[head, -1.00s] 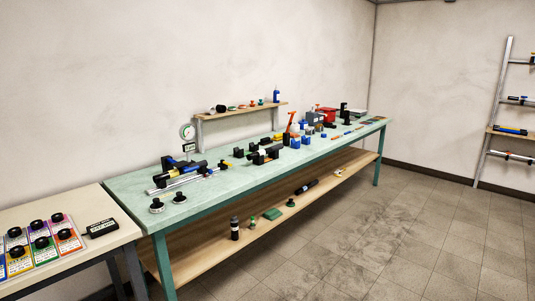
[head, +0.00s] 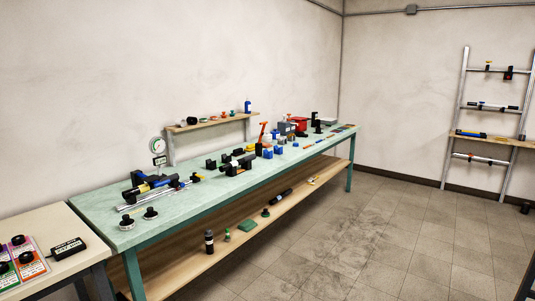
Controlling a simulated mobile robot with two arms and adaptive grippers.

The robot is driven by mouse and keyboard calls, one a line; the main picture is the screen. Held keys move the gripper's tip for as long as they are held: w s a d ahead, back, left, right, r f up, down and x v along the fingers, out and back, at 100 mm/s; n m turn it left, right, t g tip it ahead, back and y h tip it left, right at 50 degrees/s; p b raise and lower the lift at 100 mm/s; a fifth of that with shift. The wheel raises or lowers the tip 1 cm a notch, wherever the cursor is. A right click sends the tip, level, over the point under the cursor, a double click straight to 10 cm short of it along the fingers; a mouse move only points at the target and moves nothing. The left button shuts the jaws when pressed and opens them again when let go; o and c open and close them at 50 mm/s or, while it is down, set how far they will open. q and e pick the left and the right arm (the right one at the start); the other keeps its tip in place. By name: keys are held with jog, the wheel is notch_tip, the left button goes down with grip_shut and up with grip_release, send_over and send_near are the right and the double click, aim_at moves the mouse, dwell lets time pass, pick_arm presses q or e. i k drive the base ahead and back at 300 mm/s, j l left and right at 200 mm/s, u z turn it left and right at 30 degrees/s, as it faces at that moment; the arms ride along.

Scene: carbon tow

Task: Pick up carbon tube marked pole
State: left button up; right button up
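Several tube-like things are in view, but no marking on any of them can be read, so I cannot tell which is the carbon tube marked pole. Dark tubes with yellow and blue parts (head: 158,184) lie at the near end of the green workbench (head: 225,184). A dark tube (head: 281,195) lies on the bench's lower wooden shelf (head: 230,255). On the ladder-like rack (head: 458,110) at the right, tubes lie across at several heights, among them a dark one with a blue part (head: 492,106) and a black-and-white one (head: 480,158). Neither gripper is in view.
A cream table (head: 45,225) with coloured cards and a black labelled block (head: 68,248) stands at the near left. A small raised shelf (head: 212,121) holds small parts behind the bench. The tiled floor (head: 390,230) between bench and rack is clear.

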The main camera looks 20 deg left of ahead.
aim_at(222, 168)
jog(key=i+j+z, duration=0.2)
jog(key=i+j, duration=0.8)
jog(key=i, duration=0.05)
